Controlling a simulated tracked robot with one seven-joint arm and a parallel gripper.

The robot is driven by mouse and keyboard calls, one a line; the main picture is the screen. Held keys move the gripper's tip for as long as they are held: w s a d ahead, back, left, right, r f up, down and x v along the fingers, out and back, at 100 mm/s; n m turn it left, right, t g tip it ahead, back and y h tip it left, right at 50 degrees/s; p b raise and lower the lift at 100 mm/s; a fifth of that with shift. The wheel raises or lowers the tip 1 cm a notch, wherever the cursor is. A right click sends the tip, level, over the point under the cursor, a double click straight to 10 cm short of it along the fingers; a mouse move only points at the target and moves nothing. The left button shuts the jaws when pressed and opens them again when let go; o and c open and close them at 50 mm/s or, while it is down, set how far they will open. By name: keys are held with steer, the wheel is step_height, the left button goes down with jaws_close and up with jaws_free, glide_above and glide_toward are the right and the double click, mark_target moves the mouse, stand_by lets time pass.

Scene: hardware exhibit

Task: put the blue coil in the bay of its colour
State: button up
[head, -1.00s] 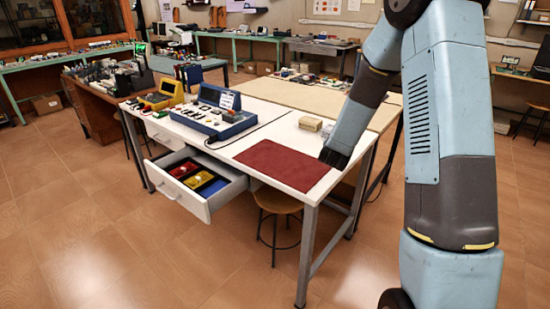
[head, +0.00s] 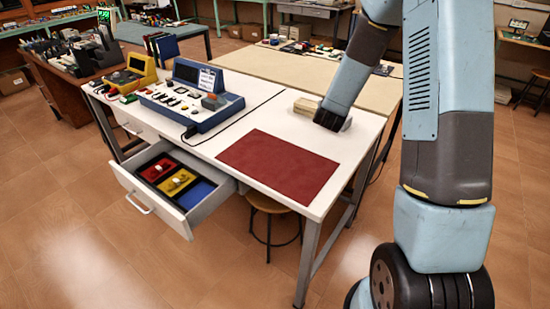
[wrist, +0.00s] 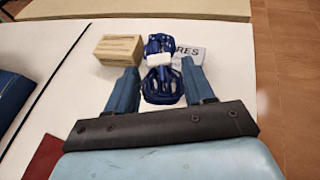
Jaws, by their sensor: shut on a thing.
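The blue coil (wrist: 160,88) shows in the wrist view as dark blue rings with a white piece in the middle. My gripper (wrist: 160,82) is shut on it, one finger on each side of its near part. In the head view my gripper (head: 331,122) is low over the back right of the white table, and hides the coil. The open drawer (head: 205,212) holds a red bay (head: 152,174), a yellow bay (head: 170,187) and a blue bay (head: 197,194). Small pale things lie in the red and yellow bays; the blue bay looks empty.
A tan box (wrist: 118,49) stands just left of the coil, and a printed white card (wrist: 188,55) lies behind right. A dark red mat (head: 280,165) covers the table's front. A blue console (head: 190,100) stands left, with a cable. A stool (head: 268,204) is beneath the table.

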steer(key=shift+a, duration=0.3)
steer(key=shift+s+a, duration=0.15)
steer(key=shift+a, duration=0.2)
steer(key=s+a+r+m+g+h, duration=0.1)
steer(key=s+a, duration=0.5)
steer(key=s, duration=0.3)
steer(key=s+a+m+h, duration=0.2)
steer(key=s+a, duration=0.4)
steer(key=s, duration=0.3)
steer(key=s+a+r+m+g+h, duration=0.1)
steer(key=s+a, duration=0.5)
steer(key=s, duration=0.4)
glide_above(270, 166)
steer(key=s, duration=0.1)
steer(key=f, duration=0.8)
steer(key=shift+d+f, duration=0.2)
steer(key=shift+f, duration=0.1)
steer(key=shift+w+a+f, duration=0.1)
steer(key=shift+w+f, duration=0.45)
steer(key=shift+f, duration=1.6)
